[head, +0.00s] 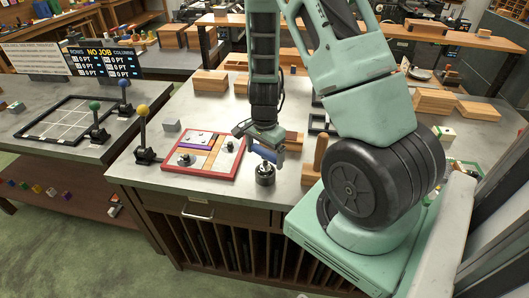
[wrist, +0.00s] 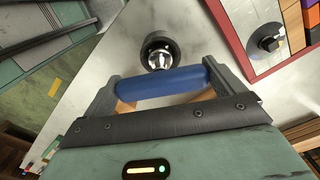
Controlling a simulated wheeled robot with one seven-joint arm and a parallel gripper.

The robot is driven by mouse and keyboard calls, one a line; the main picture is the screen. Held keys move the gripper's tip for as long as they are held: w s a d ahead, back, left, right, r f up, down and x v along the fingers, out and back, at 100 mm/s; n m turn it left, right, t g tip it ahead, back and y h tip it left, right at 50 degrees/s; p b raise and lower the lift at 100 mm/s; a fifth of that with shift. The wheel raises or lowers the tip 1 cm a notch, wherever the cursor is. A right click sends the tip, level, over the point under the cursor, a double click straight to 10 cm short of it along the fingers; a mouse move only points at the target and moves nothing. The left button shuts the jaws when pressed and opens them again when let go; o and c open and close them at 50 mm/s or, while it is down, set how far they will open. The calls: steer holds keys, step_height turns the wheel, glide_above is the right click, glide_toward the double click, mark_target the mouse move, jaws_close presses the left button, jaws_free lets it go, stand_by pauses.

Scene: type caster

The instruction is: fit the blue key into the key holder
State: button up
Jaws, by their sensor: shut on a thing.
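A blue key (wrist: 162,87), a smooth blue cylinder, lies across the space between the two fingertips in the wrist view. My gripper (wrist: 161,82) is shut on it. In the head view the blue key (head: 264,154) hangs at my gripper (head: 262,147), close above a black round piece. This piece, which looks like the key holder (head: 265,174), stands upright near the table's front edge. In the wrist view the key holder (wrist: 158,45) is a dark ring with shiny metal in its middle, just beyond the key. Whether key and holder touch, I cannot tell.
A red-framed board (head: 204,178) with knobs and coloured blocks lies left of the holder. Black levers with green, blue and yellow balls (head: 143,110) stand farther left. Wooden blocks (head: 210,82) stand behind. My base and arm fill the right side.

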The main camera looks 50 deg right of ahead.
steer(key=shift+f+b, duration=0.35)
steer(key=shift+f, duration=0.1)
steer(key=o, duration=1)
steer(key=shift+o, duration=0.2)
step_height(320, 180, up, 18)
steer(key=p, duration=0.1)
steer(key=shift+f, duration=0.25)
steer(key=s+a+f+n+y+b, duration=0.1)
steer(key=s+a+n+b, duration=0.1)
steer(key=a+n, duration=0.7)
steer(key=s+a+f+n+b, duration=0.1)
steer(key=a+f+n+b, duration=0.2)
steer(key=a, duration=0.9)
steer(key=s+a+n+b, duration=0.2)
steer(key=s+a+n, duration=0.9)
steer(key=s+n, duration=0.1)
steer(key=shift+f+n+b, duration=0.2)
steer(key=shift+n+b, duration=0.2)
steer(key=shift+n, duration=0.5)
